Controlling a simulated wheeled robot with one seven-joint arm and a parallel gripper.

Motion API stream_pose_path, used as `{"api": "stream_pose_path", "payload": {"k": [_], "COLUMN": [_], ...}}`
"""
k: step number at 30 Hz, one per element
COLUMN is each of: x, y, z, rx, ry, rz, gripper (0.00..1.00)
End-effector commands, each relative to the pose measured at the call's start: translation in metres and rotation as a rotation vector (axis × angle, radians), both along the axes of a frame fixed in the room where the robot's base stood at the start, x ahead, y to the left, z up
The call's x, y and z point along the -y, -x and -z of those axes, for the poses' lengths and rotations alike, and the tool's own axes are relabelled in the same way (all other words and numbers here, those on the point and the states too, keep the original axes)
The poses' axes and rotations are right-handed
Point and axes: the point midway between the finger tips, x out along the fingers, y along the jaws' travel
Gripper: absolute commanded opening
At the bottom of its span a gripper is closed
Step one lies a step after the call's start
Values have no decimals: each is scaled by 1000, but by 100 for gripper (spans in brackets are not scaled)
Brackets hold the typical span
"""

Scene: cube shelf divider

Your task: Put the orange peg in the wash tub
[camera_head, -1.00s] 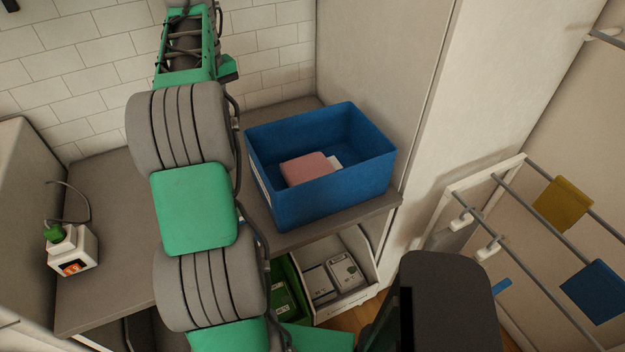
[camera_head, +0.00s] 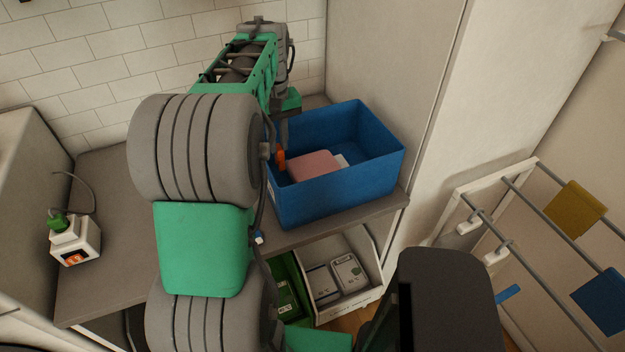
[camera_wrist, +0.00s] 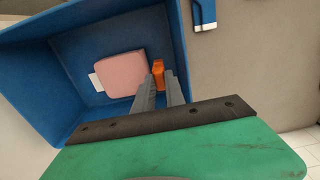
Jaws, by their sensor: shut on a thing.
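The wash tub (camera_head: 350,195) is a blue open box on the grey counter, and its inside fills the left of the wrist view (camera_wrist: 78,62). The orange peg (camera_head: 281,159) shows at the tub's left side in the head view. In the wrist view the orange peg (camera_wrist: 158,72) sits between the fingertips of my gripper (camera_wrist: 158,86), which is shut on it. The peg is over the tub's inside, close to one wall. I cannot tell its exact height above the floor. My arm hides the tub's far left corner in the head view.
A pink block (camera_head: 313,165) and a white piece (camera_head: 342,161) lie in the tub. A white device with a green plug (camera_head: 75,245) stands on the counter at left. Bins with boxes (camera_head: 335,275) are below. A drying rack (camera_head: 530,225) with cloths stands at right.

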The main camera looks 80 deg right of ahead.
Motion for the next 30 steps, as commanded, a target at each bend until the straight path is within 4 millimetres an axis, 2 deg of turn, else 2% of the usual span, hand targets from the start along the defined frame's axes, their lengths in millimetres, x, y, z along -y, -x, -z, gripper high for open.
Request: {"api": "stream_pose_path", "payload": {"k": [6,15,26,27,30], "x": [-2,-1,-1,-1,-1], "y": [2,0,0,0,0], "z": [45,92,100,100,99], "rx": [0,0,0,-1,0], "ry": [-6,-4,-1,-1,-1], "rz": [3,1,0,0,0], "gripper": [0,0,0,17,25]}}
